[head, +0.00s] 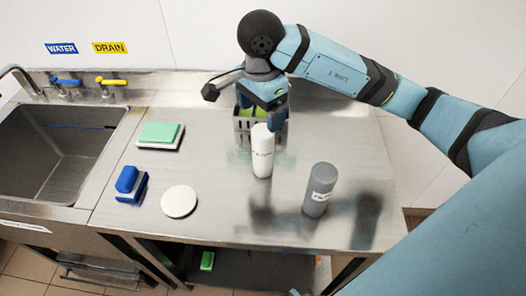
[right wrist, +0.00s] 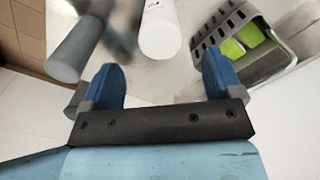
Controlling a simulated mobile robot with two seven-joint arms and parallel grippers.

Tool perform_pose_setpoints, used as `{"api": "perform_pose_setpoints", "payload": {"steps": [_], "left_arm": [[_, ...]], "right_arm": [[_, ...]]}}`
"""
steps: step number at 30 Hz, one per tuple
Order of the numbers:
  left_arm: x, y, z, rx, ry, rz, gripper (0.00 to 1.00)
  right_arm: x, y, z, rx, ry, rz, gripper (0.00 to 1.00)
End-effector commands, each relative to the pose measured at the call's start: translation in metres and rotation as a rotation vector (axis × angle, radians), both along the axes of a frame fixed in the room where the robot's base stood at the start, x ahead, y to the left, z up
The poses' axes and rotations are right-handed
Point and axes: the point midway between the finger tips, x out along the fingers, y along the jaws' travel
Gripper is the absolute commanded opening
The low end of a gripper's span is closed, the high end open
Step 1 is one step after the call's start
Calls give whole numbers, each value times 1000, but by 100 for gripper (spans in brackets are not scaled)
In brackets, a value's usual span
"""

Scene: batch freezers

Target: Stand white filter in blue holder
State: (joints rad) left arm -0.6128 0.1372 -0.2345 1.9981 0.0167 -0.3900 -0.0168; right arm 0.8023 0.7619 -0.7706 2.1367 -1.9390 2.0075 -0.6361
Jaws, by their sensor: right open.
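The white filter (head: 262,153), a white cylinder with dark print, stands upright on the steel counter. It also shows in the right wrist view (right wrist: 160,33), beyond the fingertips. My right gripper (head: 272,114) is above and behind the filter's top. Its blue fingers are apart with nothing between them in the right wrist view (right wrist: 160,82). A blue block-shaped thing (head: 129,181) sits at the counter's left; I cannot tell whether it is the blue holder. My left gripper is not in view.
A grey cylinder (head: 319,190) stands right of the filter. A slotted metal basket (head: 243,124) with green things is behind it. A white disc (head: 179,202) and a green-topped pad (head: 160,133) lie left. A sink (head: 60,150) is far left. The front-middle counter is clear.

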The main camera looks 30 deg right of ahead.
Motion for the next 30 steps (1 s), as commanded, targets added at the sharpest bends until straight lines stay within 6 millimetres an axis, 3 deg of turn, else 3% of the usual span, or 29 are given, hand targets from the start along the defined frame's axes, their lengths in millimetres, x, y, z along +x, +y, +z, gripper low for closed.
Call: {"api": "perform_pose_setpoints", "payload": {"steps": [4,13,21,30], "left_arm": [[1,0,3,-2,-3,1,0],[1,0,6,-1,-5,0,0],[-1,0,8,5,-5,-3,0],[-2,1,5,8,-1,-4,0]], "right_arm": [[-1,-1,-25,-1,4,-1,85],[0,-2,-47,-1,3,0,85],[0,-5,-85,1,3,1,85],[0,-5,-91,-1,-1,1,85]]}}
